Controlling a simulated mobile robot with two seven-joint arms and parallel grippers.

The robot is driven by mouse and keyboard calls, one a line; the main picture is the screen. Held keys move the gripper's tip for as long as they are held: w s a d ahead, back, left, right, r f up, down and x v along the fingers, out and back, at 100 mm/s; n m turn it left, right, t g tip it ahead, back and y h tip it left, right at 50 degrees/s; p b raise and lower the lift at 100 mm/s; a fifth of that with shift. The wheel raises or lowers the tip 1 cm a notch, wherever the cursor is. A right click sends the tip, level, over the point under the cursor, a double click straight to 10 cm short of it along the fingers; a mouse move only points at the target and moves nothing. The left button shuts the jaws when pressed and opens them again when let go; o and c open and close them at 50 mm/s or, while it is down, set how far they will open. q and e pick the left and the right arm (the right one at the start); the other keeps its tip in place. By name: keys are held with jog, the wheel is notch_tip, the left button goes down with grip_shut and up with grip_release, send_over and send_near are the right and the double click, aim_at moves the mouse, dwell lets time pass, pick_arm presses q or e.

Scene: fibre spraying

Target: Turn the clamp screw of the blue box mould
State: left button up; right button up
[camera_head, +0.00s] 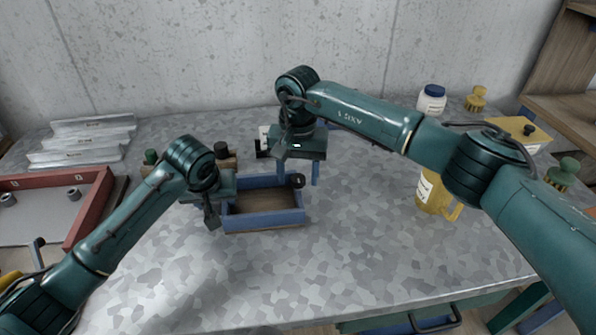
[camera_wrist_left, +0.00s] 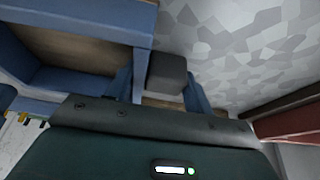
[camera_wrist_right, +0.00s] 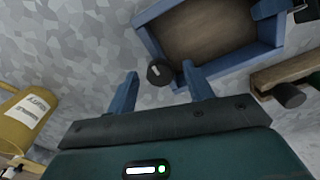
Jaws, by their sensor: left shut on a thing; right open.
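The blue box mould (camera_head: 265,222), open-topped with a brown wooden floor, stands mid-table. Its clamp screw has a black round knob (camera_head: 297,180) with a white mark, at the mould's far right corner. My right gripper (camera_head: 298,181) points down there, open. In the right wrist view the knob (camera_wrist_right: 160,72) shows between and just beyond the two blue fingers, with no clear contact. My left gripper (camera_wrist_left: 166,92) is at the mould's left end, its fingers shut on a dark grey block (camera_wrist_left: 167,72) against the mould's wall. The left fingertips are hidden in the head view.
A wooden block with dark cylinders (camera_head: 225,158) stands behind the mould. A yellow jug (camera_head: 433,192) and a white bottle (camera_head: 431,103) stand at right. The table front is clear.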

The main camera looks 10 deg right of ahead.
jog(key=shift+c, duration=0.2)
jog(key=c, duration=0.9)
jog(key=shift+c, duration=0.2)
